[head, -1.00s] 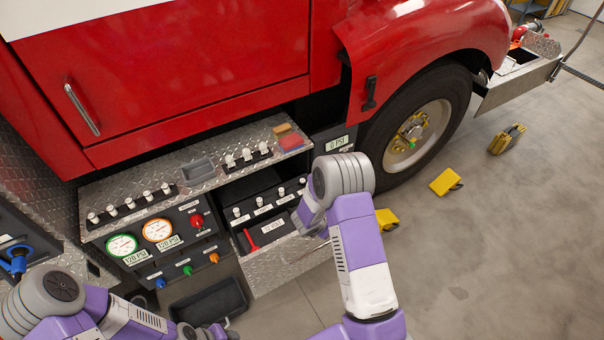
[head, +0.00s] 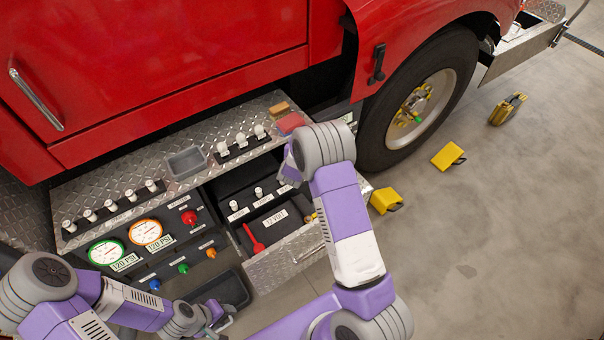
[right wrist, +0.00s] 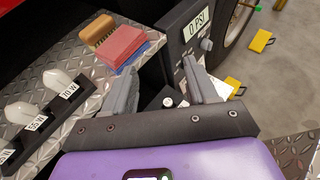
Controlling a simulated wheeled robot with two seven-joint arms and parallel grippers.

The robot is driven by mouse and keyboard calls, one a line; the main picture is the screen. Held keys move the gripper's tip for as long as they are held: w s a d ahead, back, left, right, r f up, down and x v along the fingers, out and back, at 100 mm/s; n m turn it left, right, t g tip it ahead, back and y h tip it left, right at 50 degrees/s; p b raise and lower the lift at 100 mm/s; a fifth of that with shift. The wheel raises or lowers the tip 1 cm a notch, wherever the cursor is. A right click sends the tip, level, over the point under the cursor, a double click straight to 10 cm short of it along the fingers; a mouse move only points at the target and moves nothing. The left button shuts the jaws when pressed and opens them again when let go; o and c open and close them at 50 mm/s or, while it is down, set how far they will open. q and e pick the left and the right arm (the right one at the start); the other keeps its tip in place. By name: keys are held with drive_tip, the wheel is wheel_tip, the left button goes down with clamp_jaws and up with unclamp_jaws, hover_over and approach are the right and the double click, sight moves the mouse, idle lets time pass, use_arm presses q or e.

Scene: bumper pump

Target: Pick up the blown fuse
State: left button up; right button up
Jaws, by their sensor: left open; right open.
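My right gripper (right wrist: 163,88) is open in the right wrist view, its two grey fingers apart. A small round white-and-dark piece (right wrist: 168,101) shows between them, apart from both; I cannot tell what it is. In the head view the right arm's wrist hides most of that gripper, beside the step ledge above the open drawer (head: 290,258). The drawer holds a red tool (head: 254,239), a "12 VOLT" label and labelled white-topped pieces (head: 234,207). No piece can be made out as the blown fuse. My left gripper (head: 222,311) is open and empty near the dark tray.
A diamond-plate ledge (head: 105,187) carries white bulbs, a grey tray (head: 186,162), a red sponge (head: 291,122) and a wooden brush (head: 279,108). A gauge panel (head: 168,255) is left of the drawer. Yellow chocks (head: 386,200) lie on the floor, right of the arm.

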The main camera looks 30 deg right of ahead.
drive_tip(key=f+b, duration=0.6)
drive_tip(key=f, duration=0.1)
drive_tip(key=w+d+f+b, duration=0.1)
drive_tip(key=f+b, duration=0.5)
drive_tip(key=f, duration=0.1)
drive_tip(key=w+f+b, duration=0.1)
drive_tip(key=f+b, duration=0.5)
drive_tip(key=f, duration=0.1)
drive_tip(key=shift+w+d, duration=0.15)
drive_tip(key=shift+d, duration=0.05)
drive_tip(key=b+x, duration=0.1)
drive_tip(key=x, duration=0.3)
drive_tip(key=shift+w+a+f+b, duration=0.15)
drive_tip(key=shift+a+b, duration=0.2)
drive_tip(key=shift+b, duration=0.05)
drive_tip(key=shift+w+d+f, duration=0.1)
drive_tip(key=shift+w+d, duration=0.25)
drive_tip(key=shift+w, duration=0.1)
drive_tip(key=c, duration=1)
drive_tip(key=shift+c, duration=0.2)
